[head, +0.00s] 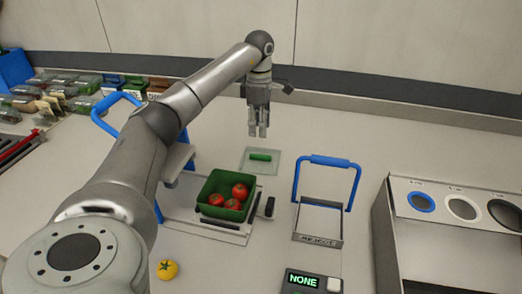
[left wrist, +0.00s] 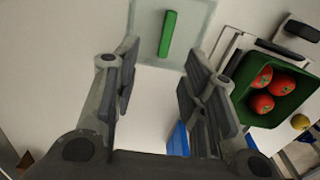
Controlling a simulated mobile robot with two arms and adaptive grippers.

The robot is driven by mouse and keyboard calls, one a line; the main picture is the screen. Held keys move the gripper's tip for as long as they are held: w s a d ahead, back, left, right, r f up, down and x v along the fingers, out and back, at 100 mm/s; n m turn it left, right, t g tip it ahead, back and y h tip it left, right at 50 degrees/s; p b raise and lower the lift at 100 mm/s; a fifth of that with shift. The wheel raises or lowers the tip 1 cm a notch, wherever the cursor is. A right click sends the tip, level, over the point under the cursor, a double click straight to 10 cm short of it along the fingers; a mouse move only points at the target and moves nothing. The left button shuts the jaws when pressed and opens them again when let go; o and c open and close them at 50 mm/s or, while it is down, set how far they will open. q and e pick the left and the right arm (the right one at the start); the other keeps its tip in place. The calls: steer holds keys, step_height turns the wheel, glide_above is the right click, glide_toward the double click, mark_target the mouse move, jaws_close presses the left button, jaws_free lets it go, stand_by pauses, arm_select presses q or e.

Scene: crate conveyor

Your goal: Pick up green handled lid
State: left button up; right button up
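The lid is a clear flat square (head: 249,168) with a green bar handle (head: 261,157), lying on the counter behind the green crate. In the left wrist view the green handle (left wrist: 168,34) stands ahead of the fingertips, at the top of the picture, over the pale clear plate (left wrist: 198,20). My left gripper (head: 258,132) points down above and just behind the lid. In the left wrist view its two fingers (left wrist: 160,80) are wide apart with nothing between them. My right gripper shows in neither view.
A green crate (head: 212,210) with several red tomatoes stands on a scale-like platform close to the lid. A yellow tomato (head: 167,269) lies in front. A blue-handled frame (head: 331,160) stands to the right, near a panel with round holes (head: 462,208). A display (head: 304,280) reads NONE.

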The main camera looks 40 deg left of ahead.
arm_select(q)
glide_above(260, 155)
step_height(260, 155, down, 4)
steer(key=shift+s+f, duration=0.1)
steer(key=shift+f, duration=0.05)
steer(key=shift+f+p, duration=0.45)
steer(key=shift+f, duration=0.2)
steer(key=f+p, duration=0.1)
steer(key=f, duration=0.2)
steer(key=shift+d+f, duration=0.15)
steer(key=shift+d, duration=0.05)
steer(key=shift+f, duration=0.4)
steer(key=shift+a+f, duration=0.1)
steer(key=shift+f, duration=0.1)
steer(key=c, duration=0.6)
steer(key=shift+c, duration=1)
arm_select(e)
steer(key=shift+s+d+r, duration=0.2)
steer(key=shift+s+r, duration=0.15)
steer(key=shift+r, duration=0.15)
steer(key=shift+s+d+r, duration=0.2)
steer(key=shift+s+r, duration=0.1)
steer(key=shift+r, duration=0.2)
